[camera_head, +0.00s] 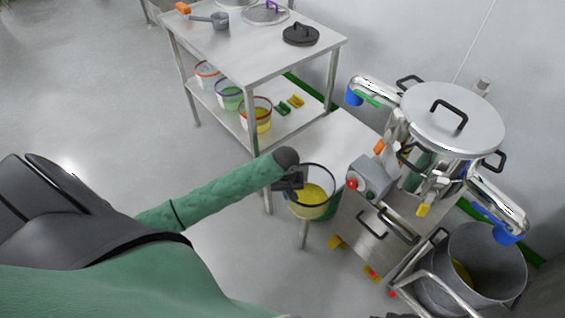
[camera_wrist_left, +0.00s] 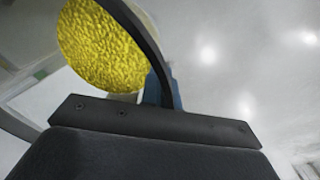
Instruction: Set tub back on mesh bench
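The tub (camera_head: 313,207) is a clear bucket with a dark rim and yellow granules inside. It is upright or nearly so, left of the steel machine. My left gripper (camera_head: 292,180) is at the tub's left rim and appears shut on it; the fingertips are partly hidden. In the left wrist view the yellow granules (camera_wrist_left: 100,50) and the dark rim show close beyond the gripper. Whether the tub's base touches the pale surface behind it is hard to tell. A steel bench (camera_head: 245,62), probably the mesh bench, stands at the back. My right gripper is out of view.
The bench top holds a grey scoop (camera_head: 214,20), a mesh sieve (camera_head: 266,13) and a black lid (camera_head: 301,35). Its lower shelf holds several rimmed tubs and small coloured pieces. The steel machine (camera_head: 455,125) and a grey bin (camera_head: 478,265) stand right. Floor at left is clear.

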